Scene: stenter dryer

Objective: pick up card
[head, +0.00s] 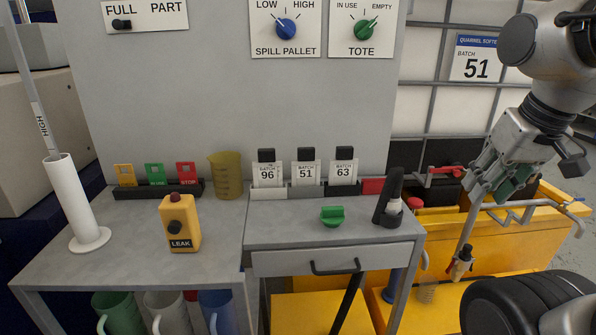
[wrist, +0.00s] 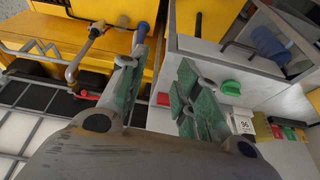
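Three white batch cards stand in a row at the back of the grey bench: card 96 (head: 267,175), card 51 (head: 306,174) and card 63 (head: 343,173). Each has a black clip-like piece at its top. A yellow card (head: 125,176), a green card (head: 155,175) and a red STOP card (head: 186,174) stand in a black holder to their left. My gripper (head: 493,188) is to the right of the bench, over the yellow cart, apart from all cards. In the wrist view its green-padded fingers (wrist: 163,75) are spread with nothing between them; card 96 (wrist: 241,124) shows beyond them.
On the bench stand a yellow LEAK box (head: 181,224), an amber jug (head: 226,175), a green knob (head: 333,215), a dark bottle-like item (head: 389,200) and a white tube (head: 76,205). The yellow cart (head: 540,230) carries pipes.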

